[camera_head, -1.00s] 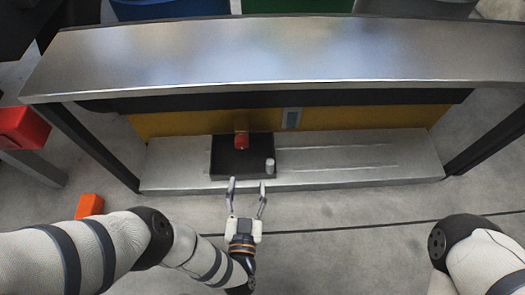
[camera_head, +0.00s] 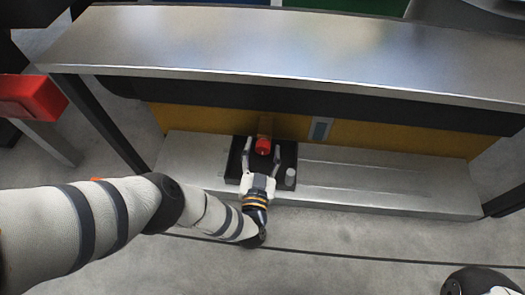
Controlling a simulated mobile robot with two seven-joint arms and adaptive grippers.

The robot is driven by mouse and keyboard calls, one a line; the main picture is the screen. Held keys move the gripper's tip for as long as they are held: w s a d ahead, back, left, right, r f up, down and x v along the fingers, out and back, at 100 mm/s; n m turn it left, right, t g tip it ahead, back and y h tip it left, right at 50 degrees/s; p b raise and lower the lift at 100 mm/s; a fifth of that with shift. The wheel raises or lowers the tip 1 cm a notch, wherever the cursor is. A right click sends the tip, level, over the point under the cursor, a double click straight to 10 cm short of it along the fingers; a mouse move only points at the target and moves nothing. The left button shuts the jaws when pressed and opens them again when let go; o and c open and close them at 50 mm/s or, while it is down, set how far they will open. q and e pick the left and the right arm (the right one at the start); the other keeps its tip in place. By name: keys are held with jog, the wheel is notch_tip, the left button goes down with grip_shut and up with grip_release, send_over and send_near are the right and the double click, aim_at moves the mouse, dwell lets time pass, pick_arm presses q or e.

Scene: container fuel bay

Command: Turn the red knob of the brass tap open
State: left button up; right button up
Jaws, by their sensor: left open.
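The red knob (camera_head: 263,146) of the tap sits low on the yellow panel (camera_head: 360,135) under the metal counter. Little of the brass body (camera_head: 265,124) shows behind the knob. My left gripper (camera_head: 262,150) is open, with one finger to the left of the knob and one to the right. I cannot tell whether either finger touches it. My right gripper is out of view.
The metal counter (camera_head: 280,55) overhangs the shelf (camera_head: 390,191). A red box (camera_head: 30,97) is at the left. The shelf is clear to the right.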

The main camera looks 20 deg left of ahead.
pick_arm(q)
jog(key=shift+c, duration=0.4)
jog(key=c, duration=1.1)
jog(key=shift+n, duration=0.3)
jog(key=n, duration=0.3)
jog(key=shift+n, duration=0.4)
jog(key=n, duration=0.4)
jog(key=shift+n, duration=0.3)
jog(key=n, duration=0.4)
jog(key=shift+s+n, duration=0.1)
jog(key=shift+n, duration=2.3)
